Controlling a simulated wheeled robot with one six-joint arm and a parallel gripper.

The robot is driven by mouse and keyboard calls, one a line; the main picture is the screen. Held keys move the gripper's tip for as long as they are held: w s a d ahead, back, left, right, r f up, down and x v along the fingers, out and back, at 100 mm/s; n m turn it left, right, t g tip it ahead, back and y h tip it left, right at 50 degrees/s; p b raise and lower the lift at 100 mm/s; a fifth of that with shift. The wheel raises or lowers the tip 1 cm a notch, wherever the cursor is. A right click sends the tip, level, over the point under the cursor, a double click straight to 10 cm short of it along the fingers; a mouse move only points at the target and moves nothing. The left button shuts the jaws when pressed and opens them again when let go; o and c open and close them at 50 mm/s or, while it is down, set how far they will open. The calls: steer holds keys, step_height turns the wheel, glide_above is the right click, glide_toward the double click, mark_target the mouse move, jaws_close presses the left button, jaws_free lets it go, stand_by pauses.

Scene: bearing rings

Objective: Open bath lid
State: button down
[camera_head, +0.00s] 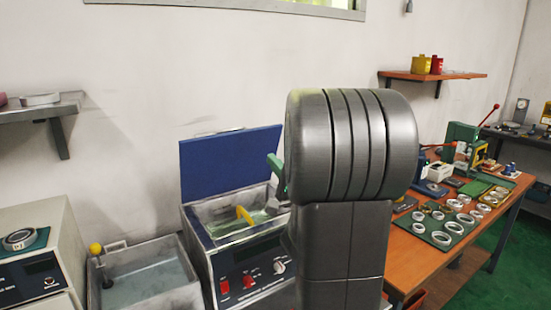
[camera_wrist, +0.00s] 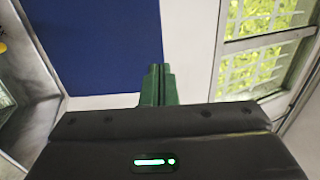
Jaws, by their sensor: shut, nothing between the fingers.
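The bath (camera_head: 240,262) is a white box with a front panel of red switches and a dial. Its blue lid (camera_head: 225,165) stands upright at the bath's back edge, so the basin is uncovered and shows liquid and a yellow handle (camera_head: 245,214). In the wrist view, the blue lid (camera_wrist: 100,45) fills the upper left. My gripper (camera_head: 275,165) is near the lid's right edge; its green fingers (camera_wrist: 158,75) are shut together and empty. I cannot tell whether they touch the lid. My arm hides the bath's right side.
A grey open tank (camera_head: 145,275) with a yellow-knobbed rod stands left of the bath. An instrument (camera_head: 35,255) is at the far left. On the right, a wooden bench (camera_head: 410,255) holds several rings and a press. Wall shelves (camera_head: 440,75) hang above.

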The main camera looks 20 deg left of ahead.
steer(key=p, duration=0.3)
glide_toward(244, 128)
steer(key=shift+w+a+r, duration=0.3)
steer(key=shift+a+r, duration=0.2)
steer(key=shift+w+a+r, duration=0.35)
steer(key=shift+a+r, duration=0.1)
steer(key=shift+r, duration=0.05)
steer(key=shift+w+a+r, duration=0.15)
steer(key=shift+r, duration=0.15)
steer(key=w+a+r+h+p, duration=0.1)
steer(key=p, duration=0.1)
steer(key=w+a+g+p, duration=0.1)
steer(key=p, duration=0.2)
steer(key=shift+a+r+h, duration=0.2)
steer(key=shift+r+h, duration=0.15)
steer(key=shift+h, duration=0.05)
steer(key=shift+w+a+p, duration=0.3)
steer(key=shift+p, duration=0.2)
steer(key=shift+f+x, duration=0.1)
steer(key=shift+x, duration=0.65)
steer(key=shift+f+x, duration=0.15)
steer(key=shift+x, duration=0.55)
steer(key=shift+r, duration=0.1)
steer(key=shift+s, duration=0.1)
